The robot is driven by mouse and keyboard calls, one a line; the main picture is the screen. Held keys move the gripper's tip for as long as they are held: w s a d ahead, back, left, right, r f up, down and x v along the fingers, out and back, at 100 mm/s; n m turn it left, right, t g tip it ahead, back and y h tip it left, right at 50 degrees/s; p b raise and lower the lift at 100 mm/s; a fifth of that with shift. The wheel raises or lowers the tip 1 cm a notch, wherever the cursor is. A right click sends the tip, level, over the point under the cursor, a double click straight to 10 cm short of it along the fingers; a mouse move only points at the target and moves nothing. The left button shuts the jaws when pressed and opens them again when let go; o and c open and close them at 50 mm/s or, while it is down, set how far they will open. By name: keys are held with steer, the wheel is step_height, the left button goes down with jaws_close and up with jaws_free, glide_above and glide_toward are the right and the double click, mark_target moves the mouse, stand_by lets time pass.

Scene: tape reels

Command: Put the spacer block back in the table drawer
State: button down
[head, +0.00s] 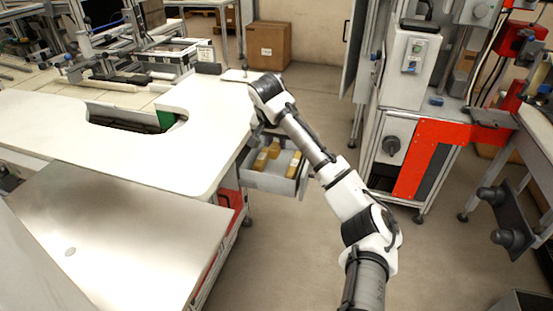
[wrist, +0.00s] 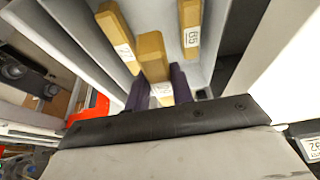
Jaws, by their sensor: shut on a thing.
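My gripper (wrist: 160,88) is shut on a yellow-tan block with a white label, the spacer block (wrist: 152,55). The block sits between the two dark fingers, over or inside the open table drawer (head: 268,182). The grey drawer interior also shows in the wrist view (wrist: 162,18). I cannot tell whether the held block touches the drawer floor. In the head view my wrist hangs at the table's right edge, above the drawer, and the fingertips are not clear there.
Two other yellow labelled blocks lie in the drawer, one left of the held block (wrist: 117,35) and one right (wrist: 190,28). The white tabletop (head: 205,105) borders the drawer on the left. Open floor (head: 290,250) lies in front of the drawer. A machine with an orange panel (head: 415,160) stands at right.

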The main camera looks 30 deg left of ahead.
steer(key=shift+f+p, duration=0.45)
steer(key=shift+f, duration=3.15)
steer(key=shift+f, duration=0.1)
steer(key=shift+f, duration=0.15)
steer(key=c, duration=1.2)
jaws_free()
steer(key=shift+r, duration=0.3)
steer(key=b+v, duration=0.1)
steer(key=v, duration=1.1)
steer(key=shift+b, duration=0.3)
